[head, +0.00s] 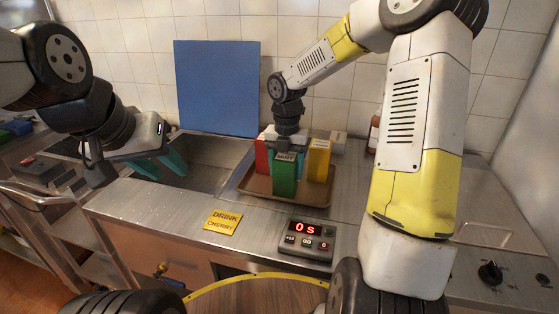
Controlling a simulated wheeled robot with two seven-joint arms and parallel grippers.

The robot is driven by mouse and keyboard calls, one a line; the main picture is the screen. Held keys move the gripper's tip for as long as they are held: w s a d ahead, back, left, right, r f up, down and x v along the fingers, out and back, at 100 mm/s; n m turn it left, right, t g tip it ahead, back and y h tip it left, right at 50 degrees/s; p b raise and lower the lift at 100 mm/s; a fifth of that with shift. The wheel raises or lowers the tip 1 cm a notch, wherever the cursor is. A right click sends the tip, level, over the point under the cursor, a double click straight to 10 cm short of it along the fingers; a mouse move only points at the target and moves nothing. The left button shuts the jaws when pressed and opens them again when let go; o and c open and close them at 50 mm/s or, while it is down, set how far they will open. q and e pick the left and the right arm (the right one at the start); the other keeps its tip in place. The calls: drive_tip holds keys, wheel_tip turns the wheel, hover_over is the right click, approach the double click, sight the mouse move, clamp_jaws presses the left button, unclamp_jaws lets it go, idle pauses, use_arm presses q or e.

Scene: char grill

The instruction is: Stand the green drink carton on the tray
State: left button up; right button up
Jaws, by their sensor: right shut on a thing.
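The green carton (284,181) is upright in the middle of the head view, at the front of the brown tray (314,201). My right gripper (285,154) comes down from above and is shut on its top. The carton's base appears to be inside the tray's front rim; I cannot tell whether it touches the tray floor. A red carton (262,156) stands to its left and partly behind, and a yellow carton (319,159) to its right.
A yellow sign (222,222) reading "DRINK CHERRY" and a timer (306,240) showing "0S" sit on the counter in front of the tray. A blue board (217,88) stands behind. A pale box (338,143) and a bottle (374,134) are at the back right.

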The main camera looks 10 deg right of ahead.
drive_tip(key=shift+f, duration=0.1)
drive_tip(key=o, duration=1.7)
drive_tip(key=shift+o, duration=0.2)
